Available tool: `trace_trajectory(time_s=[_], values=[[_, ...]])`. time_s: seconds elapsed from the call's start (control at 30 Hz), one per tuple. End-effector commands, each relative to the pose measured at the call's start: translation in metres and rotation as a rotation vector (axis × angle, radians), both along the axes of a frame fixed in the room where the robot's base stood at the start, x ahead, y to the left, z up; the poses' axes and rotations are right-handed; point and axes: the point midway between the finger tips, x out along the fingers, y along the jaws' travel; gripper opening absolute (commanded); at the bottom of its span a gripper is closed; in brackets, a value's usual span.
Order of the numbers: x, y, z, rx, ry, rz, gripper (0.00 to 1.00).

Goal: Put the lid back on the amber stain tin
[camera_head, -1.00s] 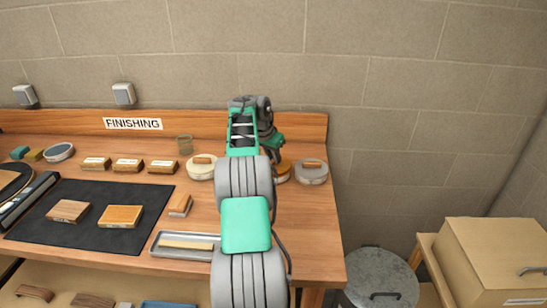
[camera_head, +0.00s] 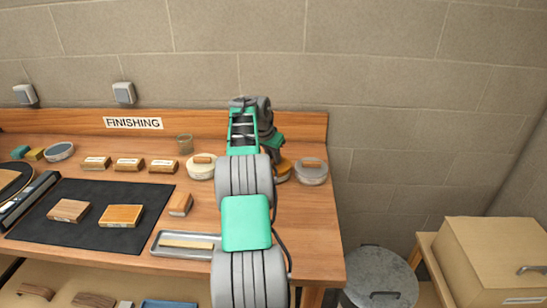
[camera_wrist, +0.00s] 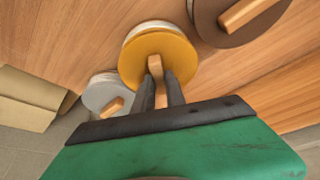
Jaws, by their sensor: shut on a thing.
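The amber lid (camera_wrist: 158,52) is round with a wooden block handle (camera_wrist: 156,66) on top. My gripper (camera_wrist: 159,78) is shut on this handle, one dark finger on each side. The pale wall of the amber stain tin (camera_wrist: 146,26) shows just past the lid's far edge in the wrist view, so the lid is over the tin. I cannot tell whether the lid is fully seated or a little above it. In the head view a slice of amber (camera_head: 284,166) shows beside my arm, which hides the rest and my fingertips.
A grey-lidded tin (camera_head: 311,172) stands close on the right, near the bench (camera_head: 318,225) end. A brown-lidded tin (camera_wrist: 235,17) is close by in the wrist view. A metal tray (camera_head: 160,246) lies at the front.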

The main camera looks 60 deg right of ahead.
Motion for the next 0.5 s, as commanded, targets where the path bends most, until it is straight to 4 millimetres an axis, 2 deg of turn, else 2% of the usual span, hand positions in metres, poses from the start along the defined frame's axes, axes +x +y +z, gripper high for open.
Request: trace_trajectory(time_s=[0.07, 0.1, 0.2, 0.37, 0.5], values=[[0.0000, 0.0000, 0.0001, 0.000, 0.000, 0.000, 0.00], [0.0000, 0.0000, 0.0000, 0.000, 0.000, 0.000, 0.19], [0.0000, 0.0000, 0.0000, 0.000, 0.000, 0.000, 0.27], [0.0000, 0.0000, 0.0000, 0.000, 0.000, 0.000, 0.40], [0.0000, 0.0001, -0.0001, 0.000, 0.000, 0.000, 0.41]])
